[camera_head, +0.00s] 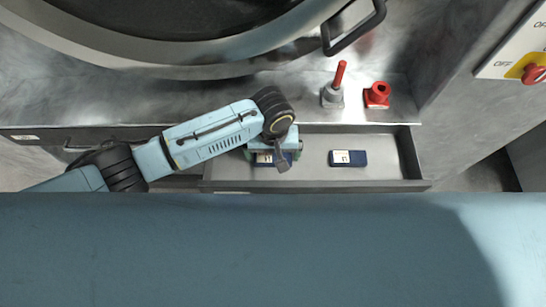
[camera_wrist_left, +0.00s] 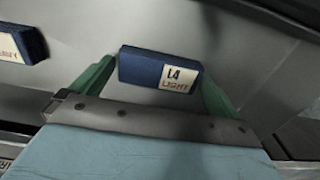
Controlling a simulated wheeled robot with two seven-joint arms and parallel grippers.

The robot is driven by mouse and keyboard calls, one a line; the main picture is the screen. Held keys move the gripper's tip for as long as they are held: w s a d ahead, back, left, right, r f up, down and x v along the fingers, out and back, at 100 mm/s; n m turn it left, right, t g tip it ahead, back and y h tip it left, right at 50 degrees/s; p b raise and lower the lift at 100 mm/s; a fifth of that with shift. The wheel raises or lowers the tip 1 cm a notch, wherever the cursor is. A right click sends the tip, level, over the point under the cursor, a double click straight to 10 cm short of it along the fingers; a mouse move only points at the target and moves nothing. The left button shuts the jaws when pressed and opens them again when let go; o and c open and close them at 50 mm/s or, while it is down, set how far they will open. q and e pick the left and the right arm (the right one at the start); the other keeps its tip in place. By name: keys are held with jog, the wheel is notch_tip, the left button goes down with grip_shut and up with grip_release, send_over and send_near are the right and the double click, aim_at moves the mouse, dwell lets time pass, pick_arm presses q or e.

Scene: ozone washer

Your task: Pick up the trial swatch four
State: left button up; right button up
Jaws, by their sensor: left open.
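Trial swatch four is a small dark blue block with a white label reading "L4 LIGHT" (camera_wrist_left: 160,70). In the head view it lies in the open drawer, partly hidden under my left gripper, and a bit of the swatch (camera_head: 263,159) shows. My left gripper (camera_head: 273,154) is over the left part of the drawer. In the left wrist view its green fingers (camera_wrist_left: 158,82) are open, one on each side of the swatch. I cannot tell whether they touch it. My right gripper is not in view.
A second blue swatch (camera_head: 348,158) lies to the right in the drawer (camera_head: 390,184), with bare floor around it. A red-handled valve (camera_head: 333,93) and a red fitting (camera_head: 377,95) stand behind the drawer. A large round door (camera_head: 180,58) with a handle is above.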

pick_arm(q)
jog(key=c, duration=0.7)
